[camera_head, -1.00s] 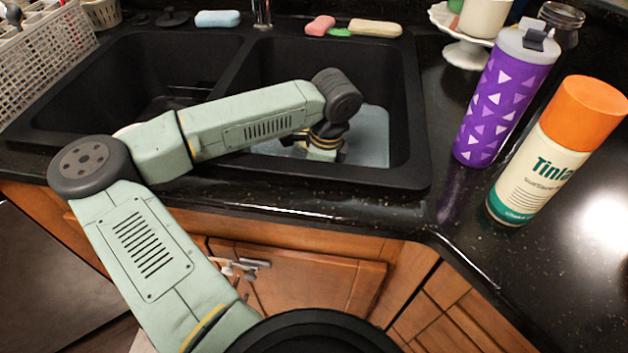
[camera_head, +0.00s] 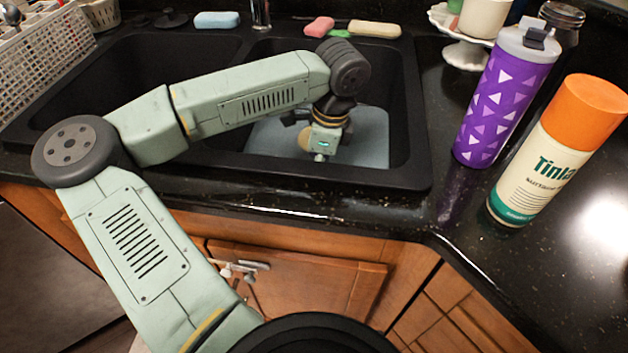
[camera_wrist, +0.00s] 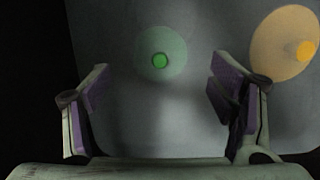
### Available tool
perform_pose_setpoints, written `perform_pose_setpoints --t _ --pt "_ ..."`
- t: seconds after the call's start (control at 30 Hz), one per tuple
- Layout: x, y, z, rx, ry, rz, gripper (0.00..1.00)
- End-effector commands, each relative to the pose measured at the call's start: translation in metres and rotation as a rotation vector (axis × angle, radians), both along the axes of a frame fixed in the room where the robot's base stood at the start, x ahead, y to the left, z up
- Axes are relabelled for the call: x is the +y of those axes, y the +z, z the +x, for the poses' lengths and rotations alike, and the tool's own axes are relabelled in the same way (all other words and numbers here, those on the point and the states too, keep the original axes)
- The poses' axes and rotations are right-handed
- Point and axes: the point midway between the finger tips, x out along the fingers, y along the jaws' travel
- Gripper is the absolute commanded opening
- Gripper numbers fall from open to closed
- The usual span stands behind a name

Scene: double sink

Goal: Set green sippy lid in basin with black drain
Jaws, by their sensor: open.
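In the wrist view the green sippy lid (camera_wrist: 161,54), a pale green disc with a bright green centre, lies flat on a grey mat (camera_wrist: 190,125). My gripper (camera_wrist: 157,85) is open and empty above the mat, its purple-padded fingers on either side of the view with the lid ahead between them, apart from it. In the head view my gripper is over the mat (camera_head: 372,140) in the right basin (camera_head: 395,75); the green lid is not visible there. The left basin (camera_head: 110,65) is partly behind my arm, and its drain cannot be made out.
A yellow-orange lid (camera_wrist: 285,45) lies right of the green one. The divider (camera_head: 243,52) separates the basins. A purple bottle (camera_head: 505,95) and an orange-capped can (camera_head: 560,150) stand on the right counter. Sponges (camera_head: 217,20) sit behind the sink.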

Motion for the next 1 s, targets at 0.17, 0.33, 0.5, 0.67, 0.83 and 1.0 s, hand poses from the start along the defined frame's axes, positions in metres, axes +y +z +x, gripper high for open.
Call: perform_pose_setpoints --t 0.17,0.33,0.5,0.67,0.83,1.0 --pt "-0.006 0.036 0.0 -0.003 0.0 0.002 0.78" --pt "-0.009 0.059 -0.001 -0.001 -0.001 0.001 0.78" --pt "-0.011 0.068 -0.002 0.0 -0.002 -0.001 0.78" --pt "-0.011 0.068 -0.002 0.0 -0.002 -0.001 0.78" --pt "-0.011 0.068 -0.002 0.0 -0.001 -0.001 0.78" --pt "-0.017 0.07 -0.003 0.0 -0.022 -0.027 0.78"
